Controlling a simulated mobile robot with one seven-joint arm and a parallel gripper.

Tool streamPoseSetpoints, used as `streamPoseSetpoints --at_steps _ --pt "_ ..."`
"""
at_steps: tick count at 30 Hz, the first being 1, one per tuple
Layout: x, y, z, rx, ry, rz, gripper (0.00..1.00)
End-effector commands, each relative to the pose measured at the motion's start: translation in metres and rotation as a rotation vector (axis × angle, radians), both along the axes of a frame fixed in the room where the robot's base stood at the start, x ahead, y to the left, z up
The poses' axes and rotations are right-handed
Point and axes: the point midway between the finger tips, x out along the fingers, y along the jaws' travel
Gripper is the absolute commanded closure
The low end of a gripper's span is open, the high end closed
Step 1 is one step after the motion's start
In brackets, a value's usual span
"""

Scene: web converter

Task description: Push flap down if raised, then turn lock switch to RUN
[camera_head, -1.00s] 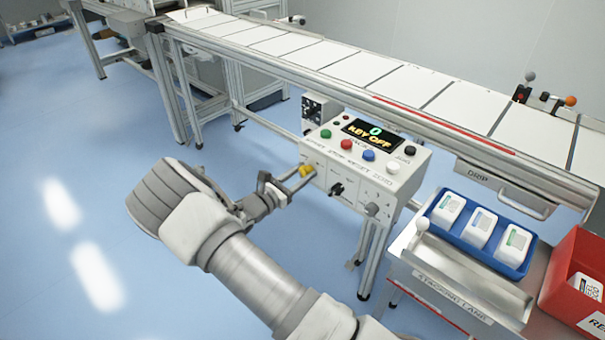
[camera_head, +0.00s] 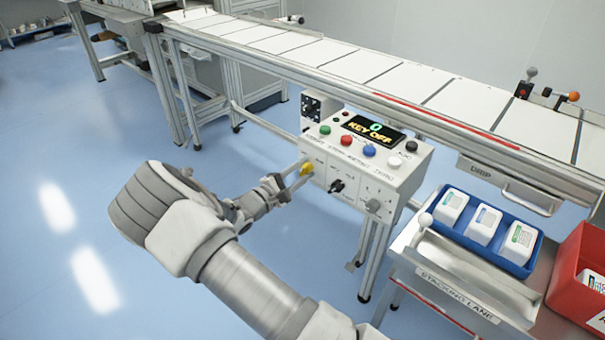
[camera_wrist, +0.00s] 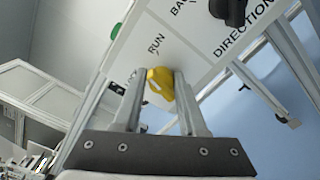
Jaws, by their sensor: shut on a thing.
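The yellow lock switch (camera_head: 306,169) sits at the left of the control box's front face. It also shows in the wrist view (camera_wrist: 160,84), below and right of the printed word RUN. My gripper (camera_head: 296,179) is shut on the switch, one finger on each side of it, as the wrist view (camera_wrist: 158,92) shows. The control box (camera_head: 352,186) has a display (camera_head: 374,128) reading "0" and "KEY OFF". I cannot make out a raised flap, and the switch's exact pointing direction is partly hidden by the fingers.
Coloured buttons line the box top. The conveyor (camera_head: 400,84) runs behind. The stacking lane (camera_head: 460,280), blue tray (camera_head: 462,240) and red bin (camera_head: 570,302) are at the right. Open floor lies left.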

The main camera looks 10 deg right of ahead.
Motion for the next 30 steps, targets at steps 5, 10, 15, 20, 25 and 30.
streamPoseSetpoints --at_steps 5,10,15,20,25,30 --pt "-0.002 -0.0003 -0.0055 0.097 -0.128 -0.002 1.0" --pt "-0.002 -0.0003 -0.006 0.181 -0.243 -0.001 1.0" --pt "-0.0023 -0.0003 -0.006 0.249 -0.335 -0.001 1.0" --pt "-0.0025 -0.0006 -0.006 0.292 -0.395 -0.002 1.0" --pt "-0.0025 -0.0006 -0.0055 0.319 -0.432 -0.002 1.0" --pt "-0.0025 -0.0006 -0.005 0.332 -0.448 -0.003 1.0"
